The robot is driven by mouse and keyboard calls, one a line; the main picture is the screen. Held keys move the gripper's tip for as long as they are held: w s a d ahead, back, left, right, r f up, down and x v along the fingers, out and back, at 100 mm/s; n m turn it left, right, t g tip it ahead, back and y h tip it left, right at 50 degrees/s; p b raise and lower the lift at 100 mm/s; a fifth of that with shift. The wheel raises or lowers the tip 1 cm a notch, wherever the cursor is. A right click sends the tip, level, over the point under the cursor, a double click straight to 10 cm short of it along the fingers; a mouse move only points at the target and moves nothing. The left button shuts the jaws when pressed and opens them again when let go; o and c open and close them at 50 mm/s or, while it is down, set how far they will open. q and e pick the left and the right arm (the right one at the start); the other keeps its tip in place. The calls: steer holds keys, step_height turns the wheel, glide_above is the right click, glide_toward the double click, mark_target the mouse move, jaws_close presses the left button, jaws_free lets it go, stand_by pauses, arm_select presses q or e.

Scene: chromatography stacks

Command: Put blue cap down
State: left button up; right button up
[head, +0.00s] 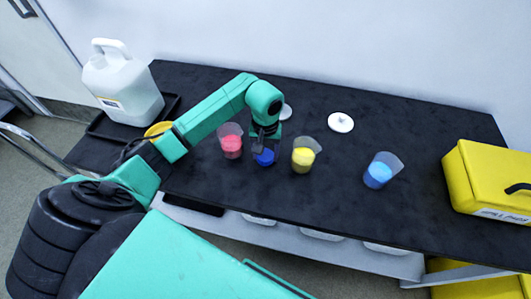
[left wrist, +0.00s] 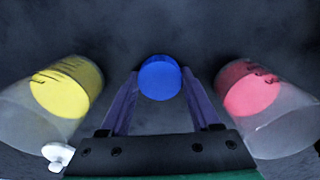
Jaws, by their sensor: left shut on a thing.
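A round blue cap (head: 264,157) is between the fingers of my left gripper (head: 263,150), which is shut on it. In the left wrist view the blue cap (left wrist: 160,78) sits at the fingertips of the left gripper (left wrist: 157,88), with dark table surface behind it. I cannot tell whether the cap touches the black table (head: 330,207). The cap is between a beaker of red liquid (head: 231,145) on its left and a beaker of yellow liquid (head: 303,158) on its right. My right gripper does not show.
A beaker of blue liquid (head: 379,173) stands farther right. White round pieces (head: 340,122) lie at the back. A yellow case (head: 489,180) is at the right end. A large white jug (head: 121,88) stands in a black tray at the left. Table between the yellow and blue beakers is clear.

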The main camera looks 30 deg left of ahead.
mark_target(266, 155)
arm_select(q)
steer(key=shift+f, duration=0.25)
steer(key=o, duration=1.4)
steer(key=shift+r, duration=0.1)
steer(key=shift+r+p, duration=0.3)
step_height(266, 155, up, 12)
steer(key=b, duration=0.1)
steer(key=shift+r, duration=0.15)
